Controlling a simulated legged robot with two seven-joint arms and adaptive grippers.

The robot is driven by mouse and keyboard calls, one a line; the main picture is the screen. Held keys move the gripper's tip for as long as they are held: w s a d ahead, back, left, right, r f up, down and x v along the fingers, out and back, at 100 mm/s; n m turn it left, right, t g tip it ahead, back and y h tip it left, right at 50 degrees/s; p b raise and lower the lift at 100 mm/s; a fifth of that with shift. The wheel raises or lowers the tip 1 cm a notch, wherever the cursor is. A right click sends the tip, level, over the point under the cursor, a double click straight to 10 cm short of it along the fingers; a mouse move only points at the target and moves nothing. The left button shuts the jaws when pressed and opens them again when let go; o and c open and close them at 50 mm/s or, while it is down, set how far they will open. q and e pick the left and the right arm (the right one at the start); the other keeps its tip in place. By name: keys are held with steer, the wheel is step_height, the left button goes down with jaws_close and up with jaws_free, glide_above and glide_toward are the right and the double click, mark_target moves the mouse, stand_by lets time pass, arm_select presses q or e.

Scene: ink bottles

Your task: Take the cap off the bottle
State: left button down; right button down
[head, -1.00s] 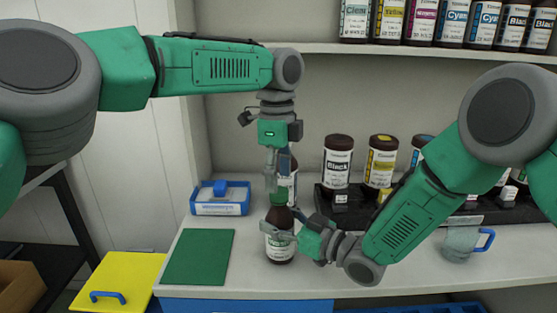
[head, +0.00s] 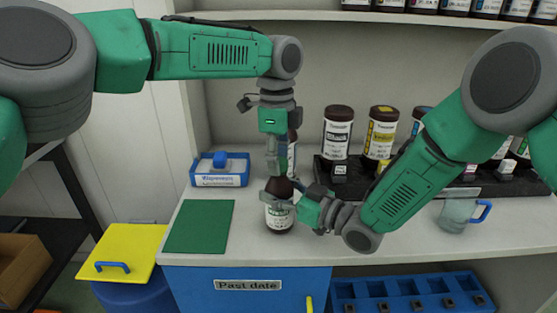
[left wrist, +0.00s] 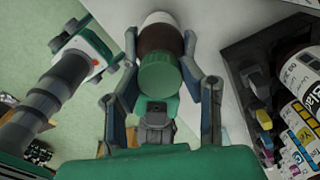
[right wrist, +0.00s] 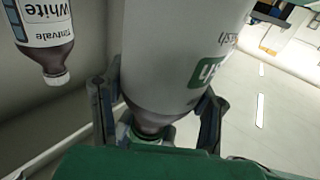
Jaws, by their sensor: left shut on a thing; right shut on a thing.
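A dark brown ink bottle (head: 279,217) with a white and green label stands upright at the counter's front. My right gripper (head: 284,199) comes in from the right and is shut on the bottle's upper body. The bottle (right wrist: 185,50) also fills the middle of the right wrist view. My left gripper (head: 274,166) points straight down from above and is shut on the green cap (left wrist: 160,75). In the left wrist view, the cap sits at the bottle's top between the fingers. I cannot tell whether it is loosened. In the head view, the fingers largely hide the cap.
A dark rack with a black-label bottle (head: 337,135) and a yellow-label bottle (head: 380,135) stands behind. A green mat (head: 199,227) lies left, with a blue caddy (head: 220,170) behind. A mug (head: 458,215) stands right. A yellow lid (head: 122,250) is lower left.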

arm_select(q)
steer(key=n, duration=0.3)
steer(key=shift+r+n, duration=0.1)
steer(key=shift+n, duration=0.2)
steer(key=n, duration=1.4)
steer(key=shift+d+n, duration=0.1)
steer(key=shift+n, duration=0.3)
steer(key=shift+s+r, duration=0.1)
steer(key=shift+r, duration=0.05)
steer(key=shift+d, duration=0.1)
steer(key=shift+r, duration=0.15)
steer(key=shift+r, duration=0.95)
